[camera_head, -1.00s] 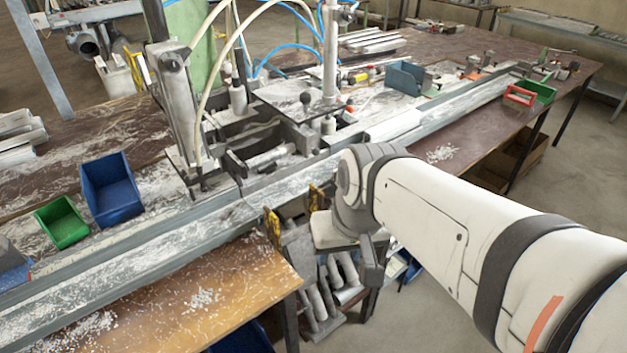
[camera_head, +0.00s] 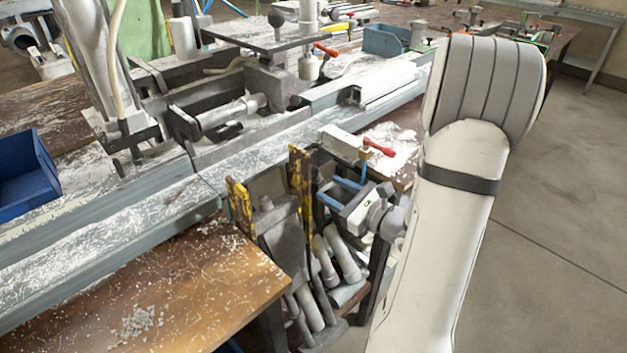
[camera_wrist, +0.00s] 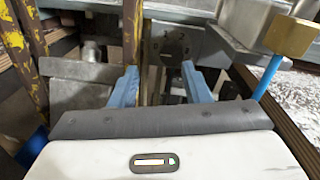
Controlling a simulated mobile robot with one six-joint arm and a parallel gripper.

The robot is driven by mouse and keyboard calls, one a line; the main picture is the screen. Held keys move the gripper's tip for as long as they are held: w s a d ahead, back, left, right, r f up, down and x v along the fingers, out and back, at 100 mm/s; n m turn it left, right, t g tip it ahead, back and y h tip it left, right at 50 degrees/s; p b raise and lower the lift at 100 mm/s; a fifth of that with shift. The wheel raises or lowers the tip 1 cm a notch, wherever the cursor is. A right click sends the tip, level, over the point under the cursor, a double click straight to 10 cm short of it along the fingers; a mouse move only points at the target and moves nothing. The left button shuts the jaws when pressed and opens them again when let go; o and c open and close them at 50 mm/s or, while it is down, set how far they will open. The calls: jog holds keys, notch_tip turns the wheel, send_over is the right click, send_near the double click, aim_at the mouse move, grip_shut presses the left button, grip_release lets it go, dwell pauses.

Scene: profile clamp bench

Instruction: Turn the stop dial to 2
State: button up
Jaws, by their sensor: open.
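The stop dial (camera_wrist: 173,45) shows in the wrist view as a dark round disc with faint marks, set on a grey plate. Its setting is too small and blurred to read. In the head view I cannot make the dial out. My gripper (camera_wrist: 160,70) has two blue fingers spread apart with nothing between them. The dial lies ahead of the fingertips, slightly right of the middle of the gap, and looks clear of both. In the head view my gripper (camera_head: 327,188) is below the front edge of the bench, just right of the yellow-worn uprights.
Yellow-worn uprights (camera_head: 301,190) stand close left of my gripper. A red-handled valve (camera_head: 378,148) with a blue stem is close above and right; its brass block (camera_wrist: 292,35) shows in the wrist view. Grey tubes (camera_head: 340,255) lie below. The floor at right is open.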

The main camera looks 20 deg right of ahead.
aim_at(314, 175)
jog(key=shift+m+t+h, duration=0.4)
jog(key=shift+h, duration=0.1)
jog(key=x, duration=0.5)
jog(key=d+x, duration=0.1)
jog(key=x, duration=0.1)
jog(key=shift+w+f, duration=0.3)
jog(key=shift+w, duration=0.25)
